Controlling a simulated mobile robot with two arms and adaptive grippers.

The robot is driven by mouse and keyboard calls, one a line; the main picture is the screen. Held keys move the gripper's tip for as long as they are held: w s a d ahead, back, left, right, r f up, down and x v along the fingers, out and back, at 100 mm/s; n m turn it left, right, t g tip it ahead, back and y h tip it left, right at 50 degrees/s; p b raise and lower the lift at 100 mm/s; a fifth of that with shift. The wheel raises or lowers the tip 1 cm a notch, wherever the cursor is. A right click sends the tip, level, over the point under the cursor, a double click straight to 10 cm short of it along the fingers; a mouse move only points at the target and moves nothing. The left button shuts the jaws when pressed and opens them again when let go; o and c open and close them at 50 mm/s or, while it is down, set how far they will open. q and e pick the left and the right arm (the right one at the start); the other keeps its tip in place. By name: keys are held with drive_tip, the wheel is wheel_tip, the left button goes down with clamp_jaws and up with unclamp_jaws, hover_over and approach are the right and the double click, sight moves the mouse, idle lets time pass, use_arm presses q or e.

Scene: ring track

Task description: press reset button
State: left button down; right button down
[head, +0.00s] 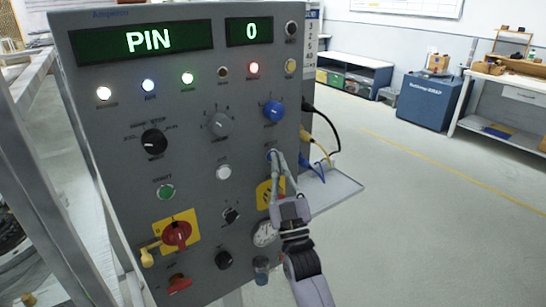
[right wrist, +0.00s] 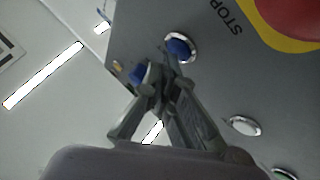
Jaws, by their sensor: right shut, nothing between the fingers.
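A grey control panel (head: 120,190) stands tilted in the head view. A small blue button (head: 271,153) sits on its right side, below a blue knob (head: 274,111). In the right wrist view the blue button (right wrist: 180,47) shows in a pale ring. Its label is not readable. My right gripper (head: 277,158) is shut and empty, its fingertips at the blue button and partly covering it. In the right wrist view the fingertips (right wrist: 162,68) are close to the button; I cannot tell whether they touch. My left gripper is not in view.
The panel display (head: 148,40) reads PIN and a second one (head: 250,31) reads 0. A white button (head: 223,172), a green button (head: 166,191) and a red emergency stop (head: 177,233) are nearby. Cables (head: 328,130) hang at the right side. Open floor lies to the right.

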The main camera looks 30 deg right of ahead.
drive_tip(key=shift+w, duration=0.4)
idle(0.5)
drive_tip(key=shift+s, duration=0.85)
drive_tip(key=shift+s+d+p, duration=0.2)
drive_tip(key=shift+s+p, duration=0.75)
drive_tip(key=shift+s, duration=1.55)
